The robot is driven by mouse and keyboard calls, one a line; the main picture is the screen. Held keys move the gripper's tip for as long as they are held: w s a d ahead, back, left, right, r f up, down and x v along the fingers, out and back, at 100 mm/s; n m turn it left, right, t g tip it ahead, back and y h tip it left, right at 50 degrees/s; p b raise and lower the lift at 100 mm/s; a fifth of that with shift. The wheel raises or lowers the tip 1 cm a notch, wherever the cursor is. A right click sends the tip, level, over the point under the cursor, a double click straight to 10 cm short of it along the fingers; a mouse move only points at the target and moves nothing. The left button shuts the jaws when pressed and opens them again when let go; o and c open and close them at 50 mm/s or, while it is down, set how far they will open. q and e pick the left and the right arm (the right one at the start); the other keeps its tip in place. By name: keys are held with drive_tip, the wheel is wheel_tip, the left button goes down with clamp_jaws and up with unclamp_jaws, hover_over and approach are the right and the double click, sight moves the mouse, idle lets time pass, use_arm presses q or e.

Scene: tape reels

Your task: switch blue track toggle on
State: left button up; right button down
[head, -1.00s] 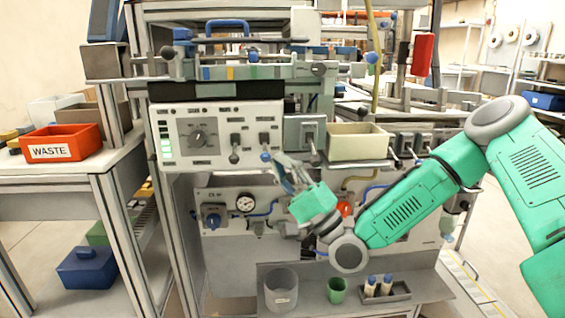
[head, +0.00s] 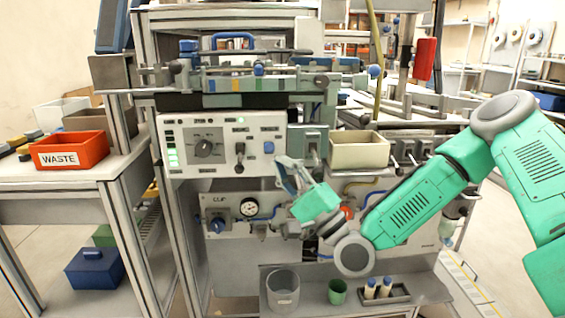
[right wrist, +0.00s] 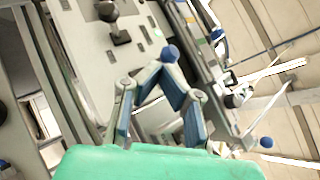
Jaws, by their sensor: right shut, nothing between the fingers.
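The blue track toggle (head: 268,147) is on the white control panel (head: 222,124), at its right side. Its blue ball tip now points up. In the right wrist view the blue tip (right wrist: 170,53) shows just beyond my fingertips. My right gripper (head: 279,161) is just below and to the right of the toggle. Its fingers (right wrist: 164,70) come together at the tips and hold nothing. Whether they touch the ball I cannot tell. My left gripper is not in view.
A dark-tipped toggle (head: 240,150) is left of the blue one, with its lever down. A grey switch box (head: 308,142) and a beige bin (head: 359,151) are close on the right. A rail fixture (head: 255,80) is above the panel. A shelf with cups (head: 283,290) is below.

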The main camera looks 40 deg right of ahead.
drive_tip(key=shift+d+f, duration=0.15)
drive_tip(key=shift+f, duration=0.1)
drive_tip(key=v, duration=1.2)
drive_tip(key=shift+w, duration=0.1)
